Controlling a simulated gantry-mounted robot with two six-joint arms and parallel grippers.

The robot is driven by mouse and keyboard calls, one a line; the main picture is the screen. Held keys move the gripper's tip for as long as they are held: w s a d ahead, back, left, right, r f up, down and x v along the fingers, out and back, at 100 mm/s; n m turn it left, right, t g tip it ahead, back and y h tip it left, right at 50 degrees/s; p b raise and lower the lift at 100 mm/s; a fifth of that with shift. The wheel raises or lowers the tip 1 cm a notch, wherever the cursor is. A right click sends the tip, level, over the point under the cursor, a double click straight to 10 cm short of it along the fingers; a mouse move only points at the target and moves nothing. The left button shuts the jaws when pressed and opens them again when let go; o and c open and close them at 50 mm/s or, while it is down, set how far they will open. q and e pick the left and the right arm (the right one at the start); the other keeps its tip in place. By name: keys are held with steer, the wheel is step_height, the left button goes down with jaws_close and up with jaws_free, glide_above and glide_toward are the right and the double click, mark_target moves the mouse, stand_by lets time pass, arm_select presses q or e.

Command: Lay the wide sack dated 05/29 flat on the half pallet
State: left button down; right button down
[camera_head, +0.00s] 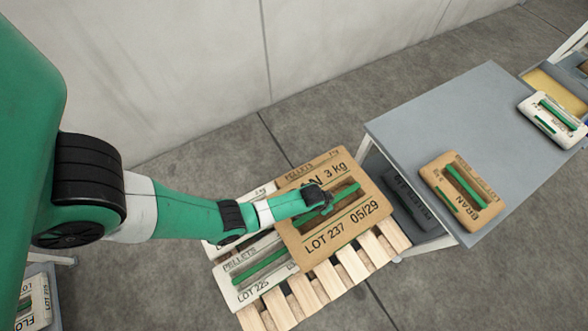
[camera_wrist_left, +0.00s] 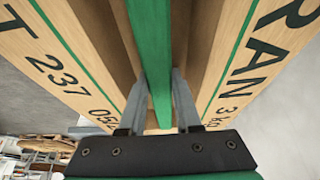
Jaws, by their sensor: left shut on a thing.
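The wide tan sack (camera_head: 352,218) reads 3 kg, LOT 237 and 05/29, with a green strip handle across its middle. My left gripper (camera_head: 327,203) is shut on that handle. The left wrist view shows both fingers on either side of the green strip (camera_wrist_left: 160,75), with the sack's printed faces (camera_wrist_left: 70,60) to each side. The sack is over the half pallet (camera_head: 338,278), its left part covering some of the pale sacks there. I cannot tell how far it is above the slats. My right gripper is not in view.
A pale PELLETS sack, LOT 225 (camera_head: 250,270), lies on the pallet's left, with another pale sack (camera_head: 262,193) behind. Bare slats show at the front right. A grey table (camera_head: 440,110) beside the pallet bears a tan BRAN sack (camera_head: 480,194) and a white sack (camera_head: 540,119).

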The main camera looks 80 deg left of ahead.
arm_select(q)
steer(key=shift+w+d+r, duration=0.1)
steer(key=shift+w+d, duration=0.65)
steer(key=shift+w, duration=0.3)
steer(key=shift+s, duration=0.1)
steer(key=s+a+f, duration=0.1)
steer(key=s, duration=0.1)
steer(key=s+a+f+b, duration=0.1)
steer(key=s, duration=0.2)
steer(key=s+a+f+b, duration=0.1)
steer(key=s+f, duration=0.1)
steer(key=shift+s+a, duration=0.25)
steer(key=shift+a, duration=0.05)
steer(key=s+a+f+b, duration=0.2)
steer(key=s+f+b, duration=0.2)
steer(key=f, duration=0.5)
steer(key=shift+s+a+b, duration=0.2)
steer(key=shift+s+b, duration=0.2)
steer(key=shift+s, duration=0.1)
steer(key=shift+s+f+b, duration=0.1)
steer(key=shift+f+b, duration=0.2)
steer(key=shift+f, duration=0.05)
